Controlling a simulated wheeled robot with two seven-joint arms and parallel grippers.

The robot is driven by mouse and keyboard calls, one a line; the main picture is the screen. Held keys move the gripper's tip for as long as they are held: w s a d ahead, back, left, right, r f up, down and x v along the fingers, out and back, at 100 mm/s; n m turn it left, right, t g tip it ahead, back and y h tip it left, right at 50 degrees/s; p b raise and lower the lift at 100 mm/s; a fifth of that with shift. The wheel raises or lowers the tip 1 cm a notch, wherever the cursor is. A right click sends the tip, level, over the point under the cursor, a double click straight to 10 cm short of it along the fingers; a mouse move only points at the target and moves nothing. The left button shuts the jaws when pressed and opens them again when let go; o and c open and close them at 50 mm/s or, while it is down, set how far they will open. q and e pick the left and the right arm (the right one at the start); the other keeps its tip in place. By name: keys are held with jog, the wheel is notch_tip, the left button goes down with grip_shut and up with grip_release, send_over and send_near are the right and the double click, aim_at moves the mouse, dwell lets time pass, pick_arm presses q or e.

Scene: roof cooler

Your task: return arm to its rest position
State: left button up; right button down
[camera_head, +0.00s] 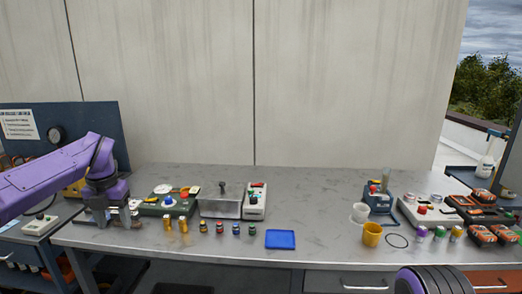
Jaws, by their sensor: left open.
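My purple left arm comes in from the left edge. Its dark gripper (108,218) points down over the left end of the grey metal table (330,205) and is open. Small things show around its fingertips, but I cannot tell whether it touches them. A purple and dark rounded part of my right arm shows at the bottom right edge. My right gripper is not in view.
A green device (152,209), a metal box (220,204) and a white switch box (254,203) stand right of the left gripper. Several small cylinders line the front. The table's middle is clear.

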pick_arm(q)
notch_tip(320, 180, down, 11)
jog(key=w+m+t+y, duration=0.1)
jog(key=m+t+y, duration=0.2)
jog(key=m+y, duration=0.45)
jog(key=s+d+f+m+t, duration=0.2)
jog(key=s+d+f+m, duration=0.1)
jog(key=f+m, duration=0.3)
jog(key=s+d+f+m+t, duration=0.2)
jog(key=s+d+f+m, duration=0.15)
jog(key=f, duration=0.55)
jog(key=s+d+f+m+g+h, duration=0.1)
jog(key=s+d+f+m+h, duration=0.1)
jog(key=s+f+m, duration=0.55)
jog(key=s+d+f+m+h, duration=0.2)
jog(key=s+f, duration=0.2)
jog(key=s, duration=0.6)
jog(key=s+a+f+m+g, duration=0.1)
jog(key=s+m, duration=0.1)
jog(key=s, duration=0.6)
jog(key=s+a+f+m+g, duration=0.1)
jog(key=s+f+m+g, duration=0.1)
jog(key=s, duration=0.5)
jog(key=shift+s+a, duration=0.15)
jog(key=shift+s, duration=0.25)
jog(key=shift+h, duration=0.25)
